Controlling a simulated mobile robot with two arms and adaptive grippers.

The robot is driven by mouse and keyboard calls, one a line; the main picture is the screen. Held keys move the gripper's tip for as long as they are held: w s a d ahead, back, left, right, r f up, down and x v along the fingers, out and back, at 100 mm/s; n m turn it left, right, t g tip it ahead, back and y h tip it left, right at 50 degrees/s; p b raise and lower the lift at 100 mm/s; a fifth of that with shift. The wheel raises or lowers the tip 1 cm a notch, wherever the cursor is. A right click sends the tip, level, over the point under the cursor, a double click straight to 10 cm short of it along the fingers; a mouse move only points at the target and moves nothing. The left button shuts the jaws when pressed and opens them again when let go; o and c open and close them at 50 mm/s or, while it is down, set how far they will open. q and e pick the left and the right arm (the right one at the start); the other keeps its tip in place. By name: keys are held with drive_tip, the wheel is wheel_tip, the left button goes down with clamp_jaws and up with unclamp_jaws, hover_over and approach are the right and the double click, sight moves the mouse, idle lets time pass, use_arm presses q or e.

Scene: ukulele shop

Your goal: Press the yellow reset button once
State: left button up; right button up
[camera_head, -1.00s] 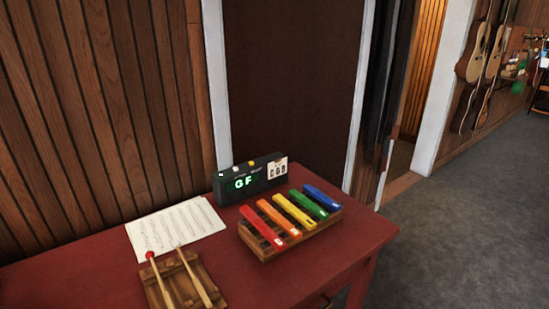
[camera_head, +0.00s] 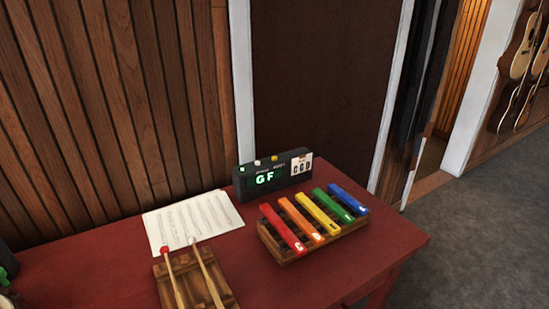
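The box stands upright at the back of the red table (camera_head: 100,268). A card with dark letters (camera_head: 301,164) is at the box's right end. Neither of my grippers is in view.
A xylophone with several coloured bars (camera_head: 312,222) stands in front of the box. Two mallets (camera_head: 188,278) rest on a wooden stand at the front. A music sheet (camera_head: 193,222) lies behind it. Guitars (camera_head: 522,80) hang far right. Open floor (camera_head: 480,220) lies right of the table.

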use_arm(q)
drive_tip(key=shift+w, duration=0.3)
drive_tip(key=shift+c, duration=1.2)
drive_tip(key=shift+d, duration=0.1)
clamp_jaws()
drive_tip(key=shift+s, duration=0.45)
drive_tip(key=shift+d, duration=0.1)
